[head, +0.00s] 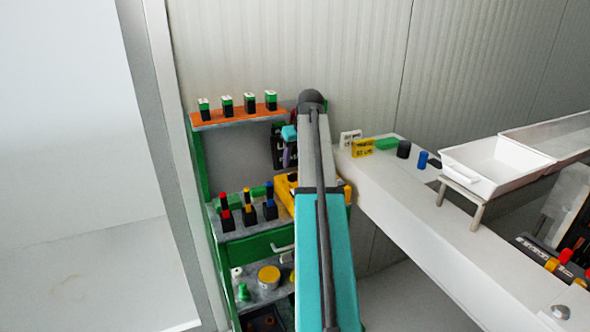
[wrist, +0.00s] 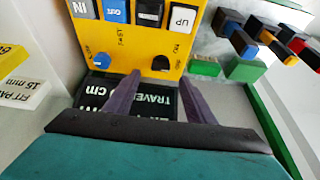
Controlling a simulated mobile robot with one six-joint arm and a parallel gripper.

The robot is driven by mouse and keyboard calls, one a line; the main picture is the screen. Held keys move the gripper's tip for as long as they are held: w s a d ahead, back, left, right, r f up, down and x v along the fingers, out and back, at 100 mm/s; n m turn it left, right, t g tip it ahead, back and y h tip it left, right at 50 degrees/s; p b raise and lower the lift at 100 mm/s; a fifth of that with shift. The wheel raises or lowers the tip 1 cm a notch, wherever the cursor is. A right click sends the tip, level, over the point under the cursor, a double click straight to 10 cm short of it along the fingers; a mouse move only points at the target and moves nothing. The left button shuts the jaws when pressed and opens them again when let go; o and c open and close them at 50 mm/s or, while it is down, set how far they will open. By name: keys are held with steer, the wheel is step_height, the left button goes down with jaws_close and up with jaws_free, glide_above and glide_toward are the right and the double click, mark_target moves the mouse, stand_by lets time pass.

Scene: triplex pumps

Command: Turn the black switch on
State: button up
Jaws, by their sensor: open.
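A yellow control box (wrist: 135,40) fills the upper middle of the wrist view. On its near edge sit a black knob-like switch (wrist: 160,62) and a blue knob (wrist: 101,58). A black push button (wrist: 149,12) is higher on the box, among blue and white ones. My gripper (wrist: 159,78) is open and empty, its purple fingers pointing at the box, with the black switch just beyond the gap between the tips. I cannot tell whether they touch the box. In the head view my arm partly hides the yellow box (head: 283,190); the switch cannot be made out there.
Black lettered cases (wrist: 165,105) lie below the fingers in the wrist view. Green blocks (wrist: 245,69) and several colour-tipped black pieces (wrist: 243,42) stand at right. In the head view, a green shelf unit (head: 258,245) stands beside a pale beam (head: 400,220).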

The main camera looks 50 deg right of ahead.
mark_target(293, 174)
steer(key=shift+p+x, duration=0.45)
steer(key=shift+x, duration=2.85)
